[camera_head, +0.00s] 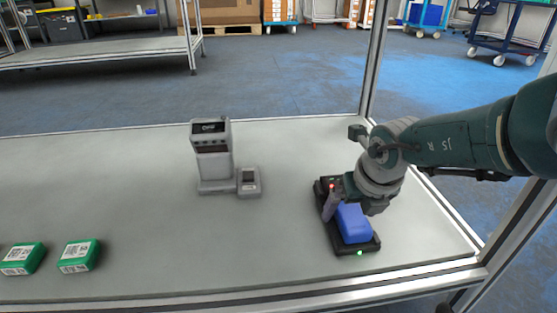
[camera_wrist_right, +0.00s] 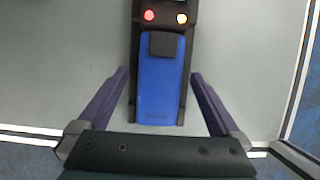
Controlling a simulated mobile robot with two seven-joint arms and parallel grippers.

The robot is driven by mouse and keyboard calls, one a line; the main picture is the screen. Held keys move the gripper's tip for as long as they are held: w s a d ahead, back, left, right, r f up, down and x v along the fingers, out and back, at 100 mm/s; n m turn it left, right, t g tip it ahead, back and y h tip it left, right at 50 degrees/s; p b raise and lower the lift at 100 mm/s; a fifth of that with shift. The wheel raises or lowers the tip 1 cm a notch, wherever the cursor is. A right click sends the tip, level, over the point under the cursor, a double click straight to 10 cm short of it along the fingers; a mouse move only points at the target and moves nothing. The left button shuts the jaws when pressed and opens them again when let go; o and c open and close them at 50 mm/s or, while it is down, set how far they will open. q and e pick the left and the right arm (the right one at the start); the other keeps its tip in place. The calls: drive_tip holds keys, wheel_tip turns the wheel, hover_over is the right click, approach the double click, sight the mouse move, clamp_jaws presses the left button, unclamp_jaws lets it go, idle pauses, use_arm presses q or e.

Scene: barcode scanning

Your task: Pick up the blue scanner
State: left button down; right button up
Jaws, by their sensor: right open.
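The blue scanner (camera_head: 353,224) lies in a black cradle (camera_head: 362,248) on the right part of the grey table. In the right wrist view the blue scanner (camera_wrist_right: 160,88) lies lengthwise in the middle, with a red and an orange light above it. My right gripper (camera_head: 345,205) is over the scanner in the head view. Its two purple fingers (camera_wrist_right: 160,92) are open, one on each side of the scanner, with gaps between. The head view does not clearly show how high the fingertips are. My left gripper is not in view.
A grey device (camera_head: 213,160) stands mid-table with a small grey unit (camera_head: 249,182) beside it. Two green boxes, one left (camera_head: 22,259) and one right (camera_head: 79,256), lie at the front left. A metal post (camera_head: 374,60) rises behind my right arm. The front middle of the table is clear.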

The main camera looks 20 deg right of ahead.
drive_tip(key=shift+c, duration=0.2)
clamp_jaws()
idle(0.5)
